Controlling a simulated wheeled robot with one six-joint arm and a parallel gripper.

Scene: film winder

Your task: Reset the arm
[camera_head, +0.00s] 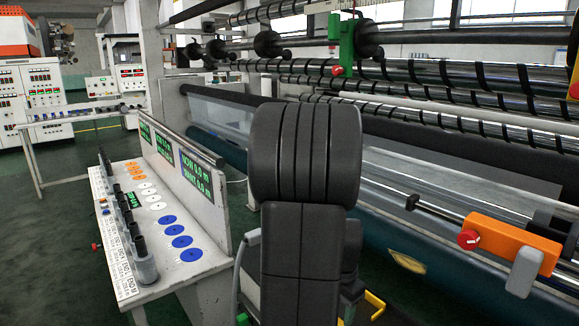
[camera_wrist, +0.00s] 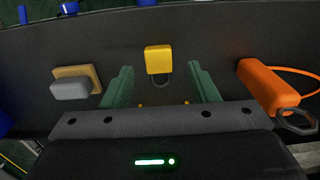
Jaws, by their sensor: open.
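My gripper (camera_wrist: 161,82) shows in the wrist view with its two green fingers spread apart and nothing held between them. A yellow padlock-like piece (camera_wrist: 158,60) with a dark loop lies on the dark surface (camera_wrist: 215,40), in the gap between the fingers as seen from the wrist. In the head view my dark arm (camera_head: 303,155) stands upright in the middle and blocks part of the machine. The gripper itself does not show there.
In the wrist view, an orange piece (camera_wrist: 268,86) with a cable and dark ring lies right; a grey-and-tan block (camera_wrist: 72,88) lies left. In the head view, a bench (camera_head: 170,260) with coloured discs stands left, rollers (camera_head: 480,75) and an orange box (camera_head: 512,243) right. Green floor (camera_head: 60,220) is clear far left.

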